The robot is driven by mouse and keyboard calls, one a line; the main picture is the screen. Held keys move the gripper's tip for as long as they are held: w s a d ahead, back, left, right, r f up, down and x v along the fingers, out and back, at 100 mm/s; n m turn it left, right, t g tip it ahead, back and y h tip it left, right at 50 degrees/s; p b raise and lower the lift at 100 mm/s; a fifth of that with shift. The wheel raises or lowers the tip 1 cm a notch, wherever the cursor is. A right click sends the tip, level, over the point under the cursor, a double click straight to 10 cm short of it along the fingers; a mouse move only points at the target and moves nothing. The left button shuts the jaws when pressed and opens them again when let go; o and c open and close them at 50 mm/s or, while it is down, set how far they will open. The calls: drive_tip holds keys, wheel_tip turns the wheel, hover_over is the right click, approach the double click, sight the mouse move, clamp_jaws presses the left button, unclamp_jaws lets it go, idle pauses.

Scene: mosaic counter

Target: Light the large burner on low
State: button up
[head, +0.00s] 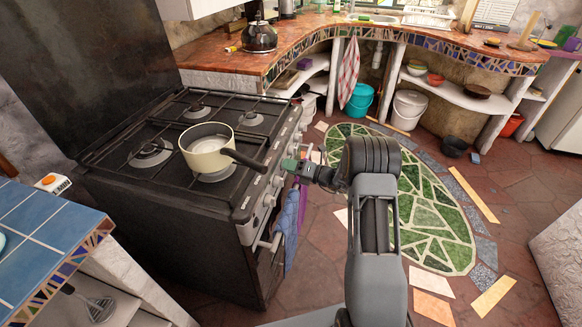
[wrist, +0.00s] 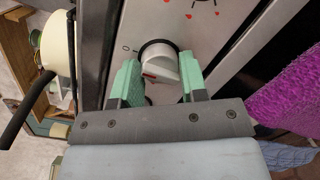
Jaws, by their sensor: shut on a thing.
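The black gas stove (head: 190,240) stands at left with several burners on top. The burner at the left (head: 151,152) looks the largest, and no flame shows on it. My gripper (head: 290,165) is at the stove's front control panel. In the wrist view, the green fingers (wrist: 160,82) are shut on a round silver knob (wrist: 160,62), one on each side. The knob's ridge is tilted, with a red mark at its lower left. A 0 mark is left of the knob, and red flame marks are above right. I cannot tell which burner this knob serves.
Blue (head: 287,220) and purple cloths hang at the oven front. A blue-tiled counter (head: 40,240) is at left. The floor right of the stove is open.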

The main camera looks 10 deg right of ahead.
drive_tip(key=shift+n, duration=0.3)
drive_tip(key=n+g+y+b, duration=0.1)
drive_tip(key=n+b, duration=0.6)
drive_tip(key=n, duration=0.3)
drive_tip(key=n+g+y+b, duration=0.1)
drive_tip(key=n+b, duration=0.7)
drive_tip(key=n, duration=0.1)
drive_tip(key=n+g+y+b, duration=0.1)
drive_tip(key=n+b, duration=0.7)
drive_tip(key=n, duration=0.2)
drive_tip(key=shift+f+n, duration=0.3)
drive_tip(key=shift+f, duration=0.05)
drive_tip(key=shift+r+n+b, duration=0.1)
drive_tip(key=shift+n+b, duration=0.2)
drive_tip(key=o, duration=0.9)
drive_tip(key=shift+r, duration=0.1)
drive_tip(key=shift+d, duration=0.1)
